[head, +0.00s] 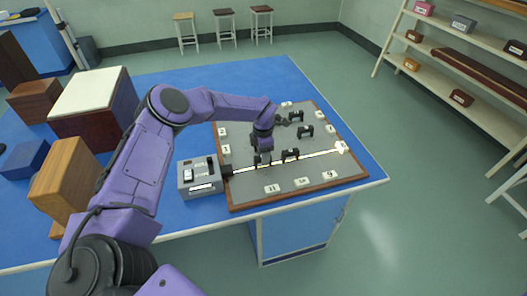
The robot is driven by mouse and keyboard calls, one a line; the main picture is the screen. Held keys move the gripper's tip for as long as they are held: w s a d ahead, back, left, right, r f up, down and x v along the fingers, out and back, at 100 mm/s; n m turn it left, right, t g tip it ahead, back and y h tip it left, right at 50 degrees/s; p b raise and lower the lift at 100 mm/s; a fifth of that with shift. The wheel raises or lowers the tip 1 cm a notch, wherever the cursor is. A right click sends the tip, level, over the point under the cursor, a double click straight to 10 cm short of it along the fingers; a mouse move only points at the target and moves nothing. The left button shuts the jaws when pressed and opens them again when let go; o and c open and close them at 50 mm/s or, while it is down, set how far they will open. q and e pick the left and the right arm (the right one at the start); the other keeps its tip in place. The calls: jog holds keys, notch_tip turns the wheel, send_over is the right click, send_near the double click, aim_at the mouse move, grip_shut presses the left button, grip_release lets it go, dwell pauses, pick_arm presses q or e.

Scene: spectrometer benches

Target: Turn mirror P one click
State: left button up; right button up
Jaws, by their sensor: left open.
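A grey board with a brown rim (240,206) lies on the blue table and carries several small black mounts. One black mount (290,155) stands on the bright beam line, and another mount (305,131) stands behind it. My left gripper (264,155) points down over a further black mount on the beam line and partly hides it. Its jaws are open; I cannot tell whether they touch the mount. No letter for mirror P is readable, so I cannot tell which mount it is. My right gripper is not in view.
A grey source box (199,190) sits at the board's left end. The beam runs to a pale block (341,147) at the right. Pale numbered tiles (272,189) line the edges. Wooden boxes (70,178) crowd the table's left.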

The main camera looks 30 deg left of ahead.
pick_arm(q)
jog(key=shift+f, duration=0.15)
jog(key=shift+s+r, duration=0.2)
jog(key=shift+s, duration=0.1)
grip_shut()
